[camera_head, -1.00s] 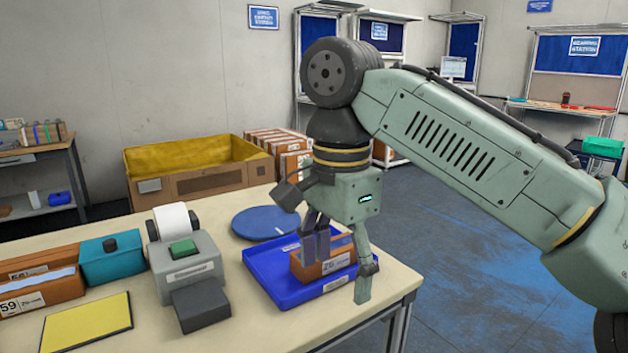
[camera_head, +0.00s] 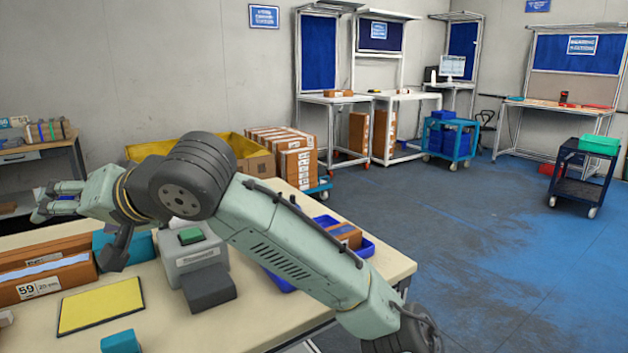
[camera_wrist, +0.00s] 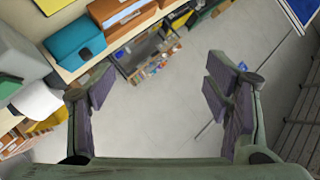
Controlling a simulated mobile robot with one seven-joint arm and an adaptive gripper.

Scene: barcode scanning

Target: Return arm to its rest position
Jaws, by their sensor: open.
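My gripper (camera_head: 55,203) is at the left of the head view, held above the far left part of the table and pointing left. In the wrist view my gripper (camera_wrist: 160,95) is open, with its fingers wide apart and only floor between them. My arm stretches across the table from the lower right. An orange-brown box (camera_head: 345,235) sits in the blue tray (camera_head: 368,247) at the table's right end, partly hidden behind my arm.
The table (camera_head: 250,325) holds a grey label printer (camera_head: 190,255), a teal box (camera_head: 140,247), a yellow pad (camera_head: 100,305) and a box marked 59 (camera_head: 45,275).

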